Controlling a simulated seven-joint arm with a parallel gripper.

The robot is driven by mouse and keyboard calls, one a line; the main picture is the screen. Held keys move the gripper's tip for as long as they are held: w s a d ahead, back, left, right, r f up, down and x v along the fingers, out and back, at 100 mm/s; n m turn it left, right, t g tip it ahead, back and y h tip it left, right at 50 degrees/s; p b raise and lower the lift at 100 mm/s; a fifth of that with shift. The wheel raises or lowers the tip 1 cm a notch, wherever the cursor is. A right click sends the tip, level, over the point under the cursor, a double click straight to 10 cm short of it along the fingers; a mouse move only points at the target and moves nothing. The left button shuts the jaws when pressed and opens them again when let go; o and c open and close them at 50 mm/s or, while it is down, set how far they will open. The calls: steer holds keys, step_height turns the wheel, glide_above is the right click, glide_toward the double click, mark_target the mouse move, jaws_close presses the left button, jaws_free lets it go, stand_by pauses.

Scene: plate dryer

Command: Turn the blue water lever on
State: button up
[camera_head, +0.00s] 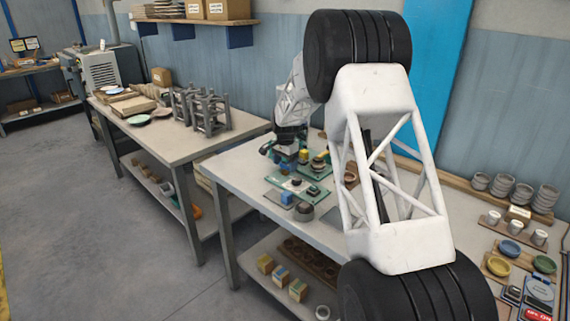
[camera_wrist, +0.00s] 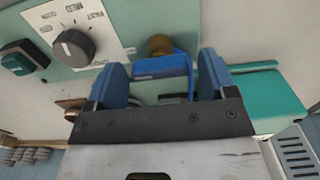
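In the wrist view, the blue water lever (camera_wrist: 162,67) lies between the two blue fingers of my gripper (camera_wrist: 161,62). A brass-coloured fitting (camera_wrist: 159,44) stands just beyond the lever. The fingers are apart, with a gap between the left finger and the lever. The lever's right end is close to the right finger; I cannot tell whether they touch. In the head view, my gripper (camera_head: 284,147) is small and dark at the far part of the workbench, and I cannot make out the lever there.
In the wrist view, a black dial (camera_wrist: 74,47) on a white label plate and a dark green switch (camera_wrist: 24,57) sit to the left. A teal block (camera_wrist: 262,99) lies to the right. In the head view, a round dark knob (camera_head: 304,212) stands on the workbench (camera_head: 240,172).

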steer(key=c, duration=0.7)
steer(key=shift+n, duration=0.3)
steer(key=n, duration=0.8)
steer(key=shift+n, duration=0.3)
steer(key=n, duration=0.4)
steer(key=shift+n, duration=2.4)
